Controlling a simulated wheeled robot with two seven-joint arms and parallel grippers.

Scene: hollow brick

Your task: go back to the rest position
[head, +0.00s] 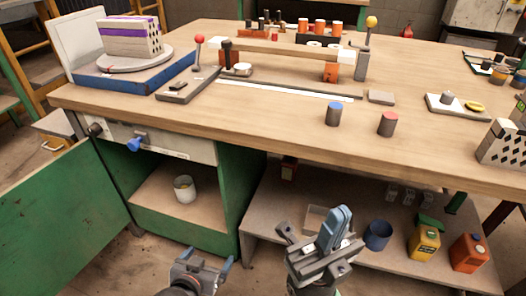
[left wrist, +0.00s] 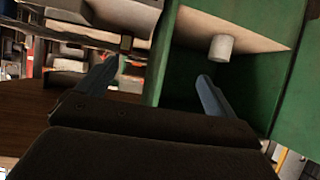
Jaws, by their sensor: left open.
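My left gripper (head: 205,256) is low in the head view, in front of the open green cabinet and below the bench top. In the left wrist view its two blue-grey fingers (left wrist: 157,76) stand apart with nothing between them. My right gripper (head: 336,228) is to its right, in front of the lower shelf. Its blue fingers are seen nearly edge-on, so I cannot tell whether they are apart; no object shows in them. The hollow brick (head: 131,38), with a purple band, sits on a round turntable (head: 134,61) at the bench's far left.
The wooden bench top (head: 260,125) fills the view's middle. A green cabinet door (head: 60,215) hangs open at left; a white cup (head: 184,188) stands inside. A blue container (head: 378,236), yellow can (head: 424,244) and orange can (head: 468,253) stand on the lower shelf (head: 262,215).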

